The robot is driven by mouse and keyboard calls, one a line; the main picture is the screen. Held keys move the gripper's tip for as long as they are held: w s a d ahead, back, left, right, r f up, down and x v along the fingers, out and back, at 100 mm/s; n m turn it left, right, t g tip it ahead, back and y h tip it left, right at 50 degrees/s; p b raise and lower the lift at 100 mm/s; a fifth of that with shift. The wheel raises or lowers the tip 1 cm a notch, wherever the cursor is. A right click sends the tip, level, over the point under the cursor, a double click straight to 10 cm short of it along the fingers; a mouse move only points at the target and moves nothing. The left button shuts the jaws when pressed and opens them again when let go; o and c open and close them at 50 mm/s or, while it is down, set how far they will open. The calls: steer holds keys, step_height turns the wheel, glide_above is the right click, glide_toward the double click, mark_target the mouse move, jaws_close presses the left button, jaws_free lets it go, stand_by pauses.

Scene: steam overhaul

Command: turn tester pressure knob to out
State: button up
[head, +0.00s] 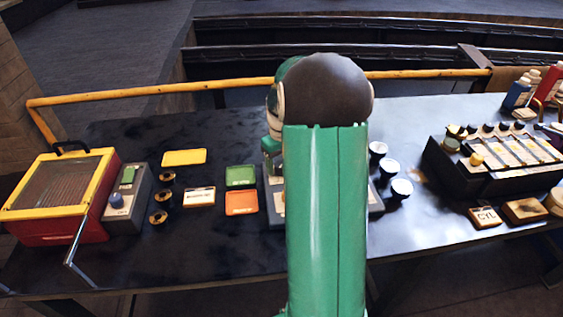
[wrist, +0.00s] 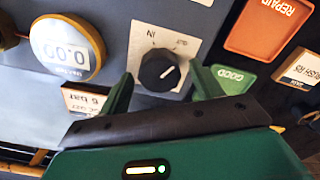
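The tester's black pressure knob (wrist: 160,72) sits on a pale plate marked IN and OUT in the wrist view. Its white pointer line slants up and right, below the OUT lettering. My gripper (wrist: 162,88) is open, with one green finger at each side of the knob and visible gaps between; I cannot tell how deep the fingers reach. The yellow-rimmed gauge (wrist: 67,48) on the grey tester (wrist: 112,35) reads 0.00. In the head view my arm hides the knob and most of the tester (head: 273,215).
The green GOOD tray (wrist: 232,80) and orange REPAIR tray (wrist: 268,22) lie close beside the tester. White-topped dark cups (head: 401,188) stand right of the tester in the head view.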

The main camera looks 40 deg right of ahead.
mark_target(281, 163)
step_height(281, 163, up, 14)
stand_by(0.6)
steer(key=shift+a, duration=0.1)
stand_by(0.4)
